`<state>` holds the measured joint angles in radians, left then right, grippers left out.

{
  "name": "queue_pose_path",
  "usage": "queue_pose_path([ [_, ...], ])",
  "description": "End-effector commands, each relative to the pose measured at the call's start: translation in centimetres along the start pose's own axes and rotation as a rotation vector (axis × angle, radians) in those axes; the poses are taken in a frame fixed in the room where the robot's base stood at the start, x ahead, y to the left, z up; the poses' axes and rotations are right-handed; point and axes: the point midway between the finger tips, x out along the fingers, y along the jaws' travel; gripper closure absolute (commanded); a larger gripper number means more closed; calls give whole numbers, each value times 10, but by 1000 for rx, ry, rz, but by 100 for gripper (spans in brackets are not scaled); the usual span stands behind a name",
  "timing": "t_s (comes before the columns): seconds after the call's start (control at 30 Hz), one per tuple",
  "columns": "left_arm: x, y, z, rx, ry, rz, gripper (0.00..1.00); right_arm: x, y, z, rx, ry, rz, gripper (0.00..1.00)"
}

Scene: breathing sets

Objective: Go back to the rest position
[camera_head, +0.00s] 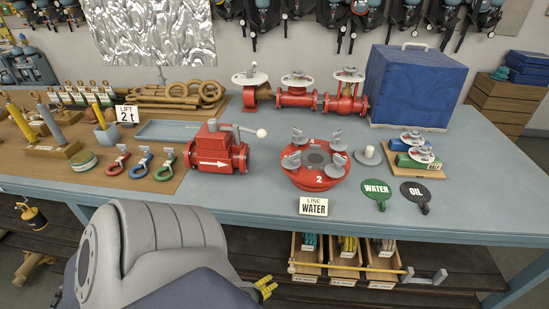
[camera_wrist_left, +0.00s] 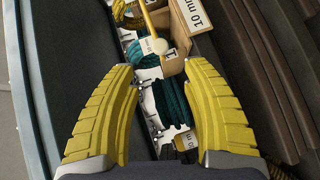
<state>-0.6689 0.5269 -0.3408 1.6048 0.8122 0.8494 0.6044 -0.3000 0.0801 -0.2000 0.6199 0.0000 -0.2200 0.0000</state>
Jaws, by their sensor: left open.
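My left gripper (camera_head: 266,286) has yellow ribbed fingers. In the head view it is low in the picture, in front of the bench and left of the crates under it, mostly hidden behind my grey left arm. In the left wrist view the gripper (camera_wrist_left: 160,85) has its fingers wide apart, with nothing held between them. Beyond the fingers are coiled teal rope (camera_wrist_left: 172,100) and a wooden crate (camera_wrist_left: 197,22) marked 10 mm. My right gripper is in neither view.
The blue bench (camera_head: 430,222) holds a red valve (camera_head: 215,150), a red round flange (camera_head: 318,176), a WATER sign (camera_head: 313,206) and a blue covered box (camera_head: 415,85). A thin yellow rod (camera_head: 350,267) crosses the rope crates (camera_head: 308,266) below the front edge.

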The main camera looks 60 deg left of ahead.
Motion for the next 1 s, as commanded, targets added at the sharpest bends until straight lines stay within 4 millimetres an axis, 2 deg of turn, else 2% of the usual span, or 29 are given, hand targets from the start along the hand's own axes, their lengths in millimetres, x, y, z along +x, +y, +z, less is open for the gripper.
queue_pose_path([
  [0.17, -6, 0, 0, -1, 1, 1, 52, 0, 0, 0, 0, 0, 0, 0],
  [0.63, -6, 0, 0, 8, 0, 1, 52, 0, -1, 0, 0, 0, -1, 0],
  [0.77, -7, -6, 12, 108, -52, -22, 52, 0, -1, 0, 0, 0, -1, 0],
  [0.87, -16, -36, 23, 297, -150, -80, 52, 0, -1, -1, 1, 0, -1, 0],
  [0.97, -36, -87, 33, 532, -273, -167, 52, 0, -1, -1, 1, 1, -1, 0],
  [1.0, -45, -109, 36, 626, -323, -204, 52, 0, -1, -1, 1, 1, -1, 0],
])
